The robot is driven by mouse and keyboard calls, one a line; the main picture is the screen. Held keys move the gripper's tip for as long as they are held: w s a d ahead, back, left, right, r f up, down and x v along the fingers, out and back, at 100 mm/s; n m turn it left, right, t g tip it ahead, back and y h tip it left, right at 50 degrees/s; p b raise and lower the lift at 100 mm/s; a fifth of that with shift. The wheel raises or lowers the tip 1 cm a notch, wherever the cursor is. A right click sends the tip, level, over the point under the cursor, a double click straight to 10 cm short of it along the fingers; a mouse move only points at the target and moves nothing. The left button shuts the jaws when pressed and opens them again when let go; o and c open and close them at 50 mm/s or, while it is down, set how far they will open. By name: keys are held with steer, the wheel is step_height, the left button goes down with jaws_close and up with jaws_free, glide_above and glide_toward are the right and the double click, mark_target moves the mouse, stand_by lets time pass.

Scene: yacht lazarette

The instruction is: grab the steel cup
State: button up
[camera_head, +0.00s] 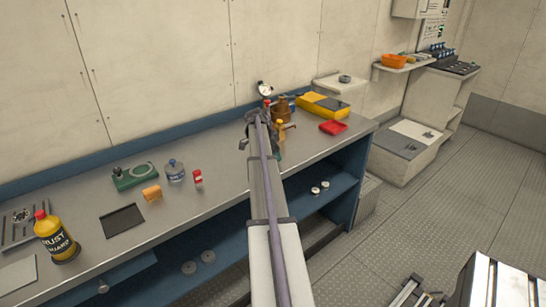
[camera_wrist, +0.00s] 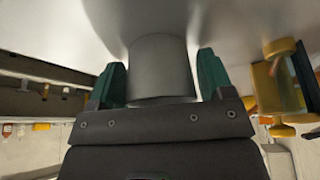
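The steel cup (camera_wrist: 160,70) shows in the wrist view as a plain grey cylinder between the two green fingertips of my gripper (camera_wrist: 162,80). Its far end meets a grey surface with dark shadow around it. The left finger lies right along the cup's side; a thin gap seems to show at the right finger. I cannot tell whether the fingers press on it. In the head view my arm reaches over the far part of the workbench (camera_head: 90,188), and the cup is hidden behind the arm.
A yellow object (camera_wrist: 280,85) stands close to the right of my gripper. In the head view, brown items (camera_head: 282,108), a red tray (camera_head: 333,127) and a yellow case (camera_head: 320,106) lie nearby. A red-capped yellow bottle (camera_head: 57,238) and several small things stand nearer on the bench.

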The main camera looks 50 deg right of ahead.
steer(key=c, duration=0.7)
step_height(320, 180, up, 10)
steer(key=p, duration=1)
